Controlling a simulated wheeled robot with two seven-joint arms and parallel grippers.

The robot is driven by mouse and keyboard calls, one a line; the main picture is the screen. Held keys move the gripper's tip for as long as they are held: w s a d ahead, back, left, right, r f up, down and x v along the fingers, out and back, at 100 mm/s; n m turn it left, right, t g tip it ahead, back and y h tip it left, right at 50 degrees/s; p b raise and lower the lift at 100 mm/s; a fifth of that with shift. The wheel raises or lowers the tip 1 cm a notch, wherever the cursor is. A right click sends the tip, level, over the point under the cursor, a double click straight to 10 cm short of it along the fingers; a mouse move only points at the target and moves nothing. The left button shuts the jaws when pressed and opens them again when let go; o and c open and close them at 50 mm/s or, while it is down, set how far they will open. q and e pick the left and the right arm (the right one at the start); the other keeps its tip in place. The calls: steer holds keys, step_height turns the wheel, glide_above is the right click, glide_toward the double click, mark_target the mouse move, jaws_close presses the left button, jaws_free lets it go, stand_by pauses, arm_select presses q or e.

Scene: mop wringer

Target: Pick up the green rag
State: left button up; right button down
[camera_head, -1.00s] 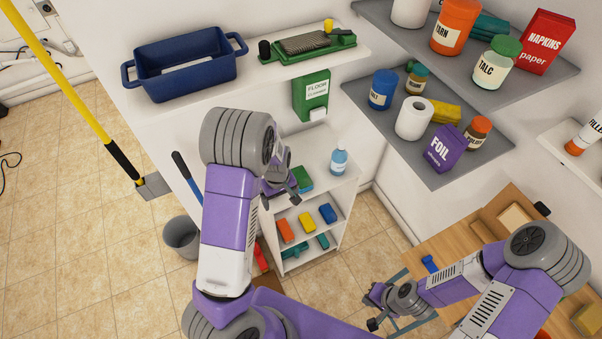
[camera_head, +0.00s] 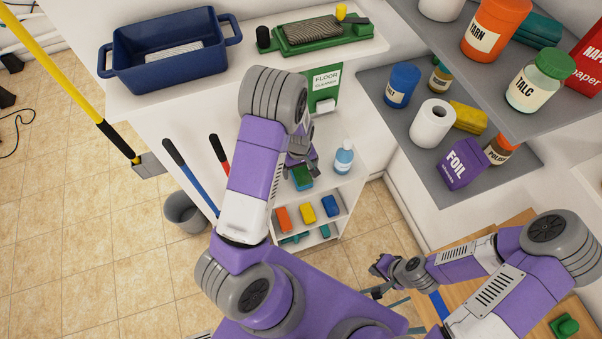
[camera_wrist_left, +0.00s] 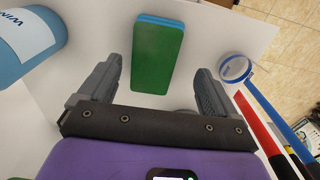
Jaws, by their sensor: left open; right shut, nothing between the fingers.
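A flat green piece with a blue edge (camera_head: 303,179) lies on the top of the low white shelf unit. I take it for the green rag, though it looks block-like. In the left wrist view the green piece (camera_wrist_left: 158,58) lies lengthwise ahead of and between the fingers, and no contact shows. My left gripper (camera_head: 302,158) is open and empty, close to it; it also shows in the left wrist view (camera_wrist_left: 160,78). My right gripper (camera_head: 374,282) is shut and empty, at the lower right beside the wooden table.
A blue bottle (camera_head: 343,158) stands right of the green piece, close to the left gripper in the wrist view (camera_wrist_left: 25,42). Several sponges, such as a yellow one (camera_head: 307,212), sit below. Blue (camera_head: 190,175) and red (camera_head: 219,153) handles stand left. A wall dispenser (camera_head: 325,85) hangs behind.

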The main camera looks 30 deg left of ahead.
mark_target(301, 172)
arm_select(q)
steer(key=f, duration=0.3)
steer(key=shift+w+d, duration=0.1)
steer(key=shift+w, duration=0.25)
steer(key=shift+f, duration=0.35)
steer(key=shift+s, duration=0.1)
steer(key=c, duration=1)
steer(key=shift+r, duration=0.1)
steer(key=shift+c, duration=0.2)
step_height(301, 172, up, 10)
steer(key=shift+f, duration=0.1)
